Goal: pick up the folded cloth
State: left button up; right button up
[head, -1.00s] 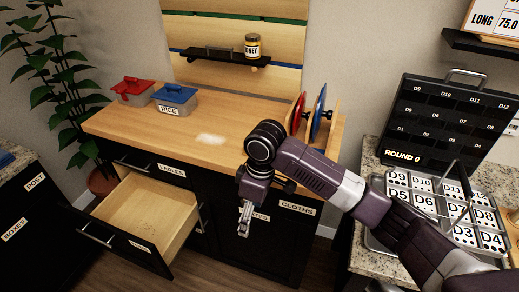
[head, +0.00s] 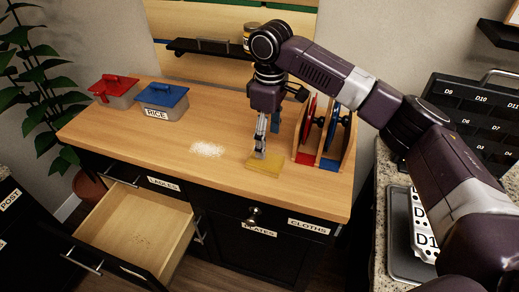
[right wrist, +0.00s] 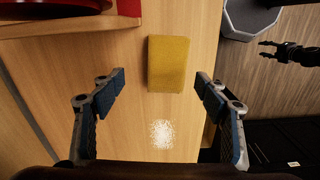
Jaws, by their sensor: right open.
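The folded cloth (head: 264,168) is a flat yellow rectangle on the wooden counter, left of the plate rack. My right gripper (head: 260,153) points down over it, open and empty. In the right wrist view the cloth (right wrist: 171,64) lies ahead, between the lines of the two spread fingers (right wrist: 160,78), with bare wood on both sides. The head view does not clearly show any gap between fingertips and cloth. A dark gripper, seemingly my left (right wrist: 268,49), shows at the right of the wrist view over the floor, its fingers apart; the head view does not show it.
The rack (head: 332,150) with red and blue discs stands close right of the cloth. White powder (head: 207,149) lies to the left. A red-lidded box (head: 118,92) and a blue-lidded RICE box (head: 162,100) stand farther left. A drawer (head: 135,230) is pulled out below.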

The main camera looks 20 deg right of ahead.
aim_at(269, 159)
jog(key=shift+s+f, duration=0.15)
jog(key=shift+f, duration=0.2)
jog(key=f, duration=0.1)
jog(key=s+f+p, duration=0.1)
jog(key=f+p, duration=0.1)
jog(key=shift+s+f, duration=0.25)
notch_tip(269, 159, down, 2)
jog(key=shift+w+f, duration=0.15)
jog(key=shift+f, duration=0.3)
jog(key=c, duration=1.2)
pick_arm(q)
jog(key=s, duration=0.1)
jog(key=s+r, duration=0.1)
jog(key=s, duration=0.1)
jog(key=s+r, duration=0.1)
jog(key=shift+s+a, duration=0.1)
jog(key=shift+s, duration=0.05)
pick_arm(e)
jog(key=shift+c, duration=0.2)
jog(key=shift+r, duration=0.15)
